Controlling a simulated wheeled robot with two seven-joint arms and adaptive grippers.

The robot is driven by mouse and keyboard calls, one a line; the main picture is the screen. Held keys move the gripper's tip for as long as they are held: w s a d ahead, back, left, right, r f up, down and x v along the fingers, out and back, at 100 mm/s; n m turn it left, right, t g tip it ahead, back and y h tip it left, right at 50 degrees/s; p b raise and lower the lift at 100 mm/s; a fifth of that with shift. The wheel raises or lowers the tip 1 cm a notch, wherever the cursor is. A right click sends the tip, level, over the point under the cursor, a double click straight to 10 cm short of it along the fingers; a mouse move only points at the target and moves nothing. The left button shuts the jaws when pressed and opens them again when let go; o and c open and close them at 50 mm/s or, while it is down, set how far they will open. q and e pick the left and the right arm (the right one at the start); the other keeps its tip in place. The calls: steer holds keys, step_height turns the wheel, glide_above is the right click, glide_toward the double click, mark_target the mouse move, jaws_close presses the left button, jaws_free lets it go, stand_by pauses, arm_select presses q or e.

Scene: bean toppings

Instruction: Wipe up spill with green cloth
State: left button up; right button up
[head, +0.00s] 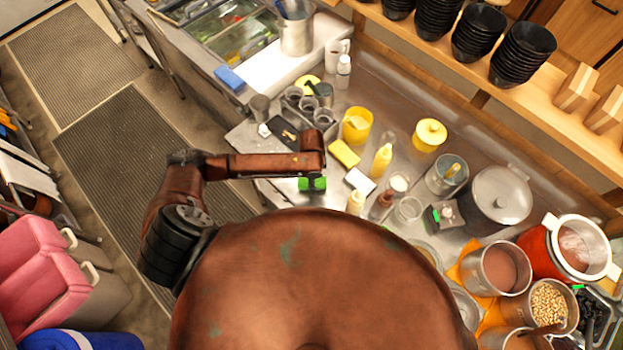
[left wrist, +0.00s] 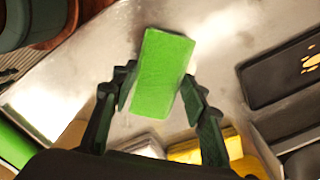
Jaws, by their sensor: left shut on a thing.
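The green cloth (head: 312,184) shows as a bright green block at the end of my left arm, near the counter's front edge. In the left wrist view, the cloth (left wrist: 161,72) is a flat green rectangle between the fingertips of my left gripper (left wrist: 160,95). The gripper is shut on it. In the head view my left gripper is mostly hidden by its own arm. The metal counter (left wrist: 85,55) shows around the cloth; I cannot tell whether the cloth touches it. My right gripper is not seen.
A dark flat board (head: 290,133) with orange-yellow marks lies beside the arm. A yellow block (head: 344,153), a white block (head: 359,181), a yellow bottle (head: 381,160) and a yellow container (head: 357,125) stand close by. Pots and bean containers crowd the right side.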

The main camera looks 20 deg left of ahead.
arm_select(q)
steer(key=shift+f, duration=0.5)
stand_by(0.5)
steer(key=shift+w, duration=0.1)
steer(key=shift+w+a, duration=0.35)
steer(key=shift+w, duration=0.35)
steer(key=shift+w+a, duration=0.4)
steer(key=shift+w, duration=0.35)
steer(key=shift+w+a, duration=0.35)
steer(key=shift+w, duration=0.35)
steer(key=shift+s+d+r+p, duration=0.1)
steer(key=shift+s+d+p, duration=0.2)
steer(key=shift+s+p, duration=0.25)
steer(key=shift+s+d+p, duration=0.3)
steer(key=shift+s+p, duration=0.05)
steer(key=shift+s, duration=0.3)
steer(key=shift+s+d+p, duration=0.25)
steer(key=shift+s+p, duration=0.2)
steer(key=shift+s, duration=0.15)
steer(key=shift+s+d+p, duration=0.25)
steer(key=shift+s+p, duration=0.15)
steer(key=shift+s, duration=0.15)
